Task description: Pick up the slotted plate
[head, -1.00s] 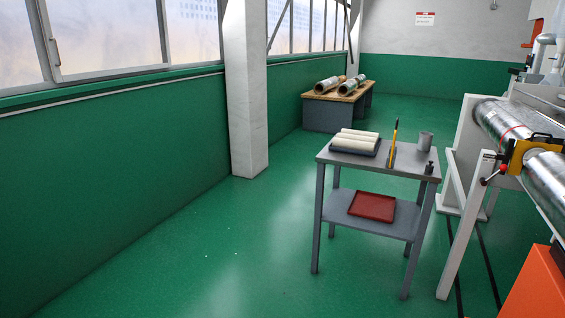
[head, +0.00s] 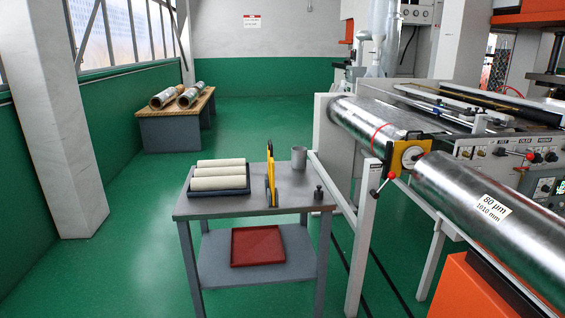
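A thin yellow plate-like piece (head: 271,180) stands upright on the grey table (head: 230,207), seen nearly edge-on, so I cannot tell whether it has a slot. A yellow and black fitting (head: 423,143) with a round pale part sits between two shiny foil rolls on the machine at the right. I cannot tell from this view which of the two is the slotted plate. Neither of my grippers is in view.
On the table are a dark tray with cream rolls (head: 219,171), a grey cup (head: 299,158) and a small dark weight (head: 318,193). A red tray (head: 258,246) lies on the lower shelf. A foil roll (head: 480,205) and white frame stand right. Green floor is open left.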

